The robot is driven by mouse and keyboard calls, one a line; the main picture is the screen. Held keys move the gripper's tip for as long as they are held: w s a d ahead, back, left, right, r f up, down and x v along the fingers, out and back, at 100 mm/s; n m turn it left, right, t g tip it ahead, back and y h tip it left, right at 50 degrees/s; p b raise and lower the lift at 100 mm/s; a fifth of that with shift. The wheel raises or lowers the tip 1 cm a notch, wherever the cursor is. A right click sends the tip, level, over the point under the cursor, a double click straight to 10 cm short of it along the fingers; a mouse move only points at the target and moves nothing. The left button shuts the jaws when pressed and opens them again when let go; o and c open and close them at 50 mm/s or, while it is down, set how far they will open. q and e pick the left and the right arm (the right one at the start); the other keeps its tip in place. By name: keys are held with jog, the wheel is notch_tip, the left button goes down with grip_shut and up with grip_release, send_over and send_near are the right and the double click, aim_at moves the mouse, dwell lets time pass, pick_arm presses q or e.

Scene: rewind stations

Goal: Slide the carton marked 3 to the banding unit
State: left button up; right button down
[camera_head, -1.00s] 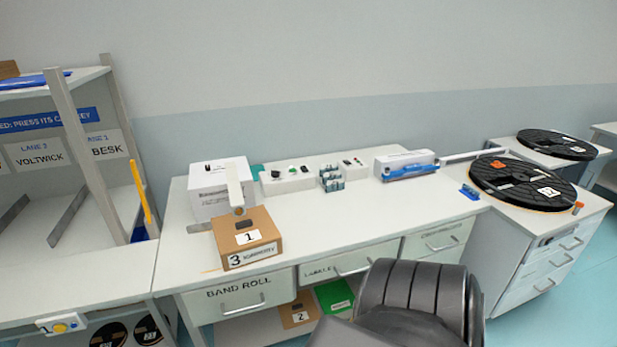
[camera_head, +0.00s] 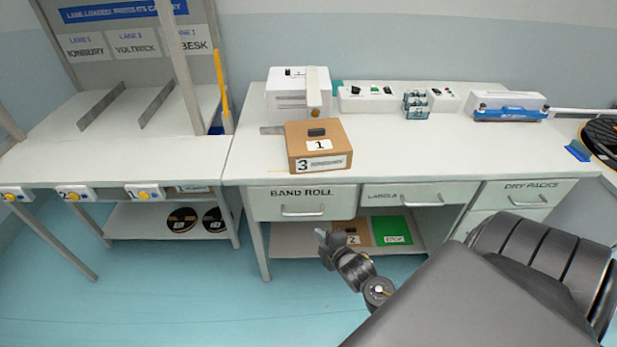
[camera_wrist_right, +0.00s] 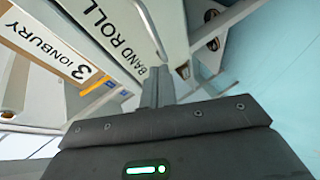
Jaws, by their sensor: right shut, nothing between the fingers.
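The carton marked 3 (camera_head: 300,146) is a brown box on the white bench's left part, with a "3" label on its front and a "1" on top. In the right wrist view the carton (camera_wrist_right: 38,50) shows tilted at upper left, its label reading "3 IONBURY". The banding unit, seemingly the white box with an upright pale arm (camera_head: 290,103), stands right behind the carton. My right gripper (camera_head: 325,240) is shut and empty, in front of the bench and below its top, apart from the carton. Its fingers (camera_wrist_right: 158,85) also show in the right wrist view. My left gripper is out of view.
The BAND ROLL drawer (camera_head: 268,206) is closed below the carton. A lower shelf (camera_head: 285,240) holds a brown box and a green one. A lane table (camera_head: 70,150) with dividers and buttons stands at left. The bench top (camera_head: 420,155) right of the carton is clear.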

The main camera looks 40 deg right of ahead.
notch_tip(320, 180, up, 15)
jog(key=w+d+n+t+b, duration=0.1)
jog(key=n+t, duration=0.2)
jog(key=t, duration=0.1)
jog(key=p, duration=0.2)
send_near(307, 161)
jog(key=w+a, duration=0.4)
jog(key=w, duration=0.1)
jog(key=shift+w+d+r+h, duration=0.15)
jog(key=shift+w+d, duration=0.15)
jog(key=shift+d, duration=0.15)
jog(key=shift+w+d+f+h, duration=0.15)
jog(key=shift+w+d, duration=0.1)
jog(key=shift+d, duration=0.15)
jog(key=shift+w+d, duration=0.4)
jog(key=shift+d, duration=0.25)
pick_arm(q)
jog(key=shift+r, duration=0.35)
pick_arm(e)
jog(key=shift+w+d, duration=0.7)
jog(key=shift+d, duration=0.25)
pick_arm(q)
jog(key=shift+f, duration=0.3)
